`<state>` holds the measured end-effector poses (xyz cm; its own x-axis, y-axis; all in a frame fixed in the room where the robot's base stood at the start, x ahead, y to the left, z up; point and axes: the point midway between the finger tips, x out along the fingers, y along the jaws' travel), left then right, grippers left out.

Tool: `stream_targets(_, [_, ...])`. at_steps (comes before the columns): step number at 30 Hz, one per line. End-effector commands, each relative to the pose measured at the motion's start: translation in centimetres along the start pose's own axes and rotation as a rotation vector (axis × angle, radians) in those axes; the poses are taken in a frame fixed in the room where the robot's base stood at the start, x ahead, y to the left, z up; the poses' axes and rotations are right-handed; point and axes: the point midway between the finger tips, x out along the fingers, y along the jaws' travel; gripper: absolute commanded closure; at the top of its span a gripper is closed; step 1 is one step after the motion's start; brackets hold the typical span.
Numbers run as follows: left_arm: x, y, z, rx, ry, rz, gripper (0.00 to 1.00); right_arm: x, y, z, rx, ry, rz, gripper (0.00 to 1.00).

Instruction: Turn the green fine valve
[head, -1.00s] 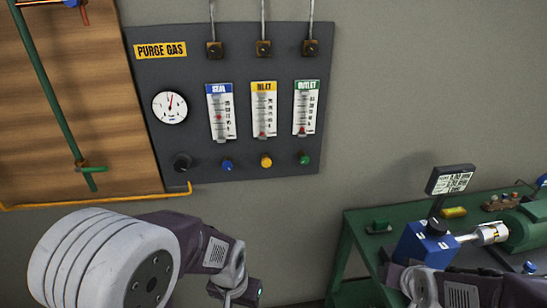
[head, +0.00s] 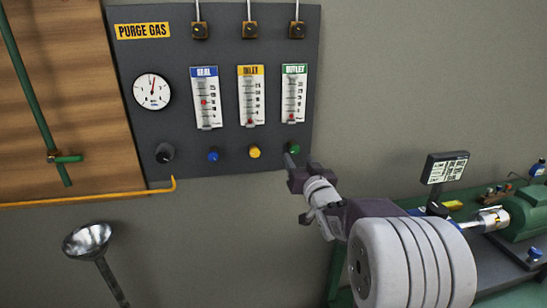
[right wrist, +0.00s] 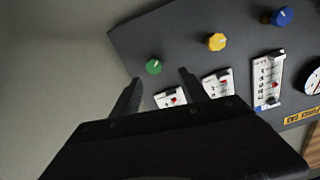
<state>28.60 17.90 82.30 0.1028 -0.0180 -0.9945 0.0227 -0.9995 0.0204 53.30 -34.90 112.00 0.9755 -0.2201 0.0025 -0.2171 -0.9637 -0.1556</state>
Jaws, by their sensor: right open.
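The green valve knob (head: 294,147) sits at the lower right of the dark purge gas panel (head: 225,152), below the outlet flow meter (head: 294,93). My right gripper (head: 290,160) reaches up to it from the lower right and partly overlaps it in the head view. In the right wrist view the green knob (right wrist: 153,66) lies ahead of and between the two open fingertips (right wrist: 161,82), with nothing held. The knob looks apart from both fingers there. My left gripper is not in view.
A yellow knob (head: 254,151), a blue knob (head: 213,155) and a black knob (head: 165,153) line the panel to the left. A round gauge (head: 152,92) is above. A green bench with a motor (head: 528,213) and a small display (head: 446,168) stands at the right.

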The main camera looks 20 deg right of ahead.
Motion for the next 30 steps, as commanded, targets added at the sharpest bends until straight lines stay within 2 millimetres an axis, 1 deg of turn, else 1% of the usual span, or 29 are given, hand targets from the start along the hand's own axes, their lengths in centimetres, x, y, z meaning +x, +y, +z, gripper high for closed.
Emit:
stream_targets(1, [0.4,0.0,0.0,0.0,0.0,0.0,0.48,-0.1,0.6,0.3,0.0,0.001,0.01,0.48])
stream_targets(2, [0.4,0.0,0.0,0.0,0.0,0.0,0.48,-0.1,0.7,0.3,0.0,0.001,0.013,0.48])
stream_targets(5, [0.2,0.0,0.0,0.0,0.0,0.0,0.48,0.0,0.8,0.2,0.0,0.001,0.015,0.48])
stream_targets(8, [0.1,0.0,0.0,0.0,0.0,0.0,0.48,0.8,0.8,0.2,0.001,-0.001,0.014,0.48])
stream_targets(15, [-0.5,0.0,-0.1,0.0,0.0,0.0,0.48,5.8,0.8,0.2,0.001,-0.002,0.014,0.48])
stream_targets(18, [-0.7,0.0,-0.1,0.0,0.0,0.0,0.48,7.5,0.8,0.2,0.001,-0.002,0.014,0.48])
stream_targets(21, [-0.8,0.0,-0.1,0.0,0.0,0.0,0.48,8.5,0.8,0.2,0.001,-0.001,0.014,0.48])
stream_targets(24, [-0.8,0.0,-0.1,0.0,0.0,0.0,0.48,9.0,0.8,0.2,0.0,-0.001,0.014,0.48])
stream_targets(30, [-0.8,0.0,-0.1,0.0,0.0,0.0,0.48,9.0,0.8,0.2,0.0,-0.001,0.014,0.48])
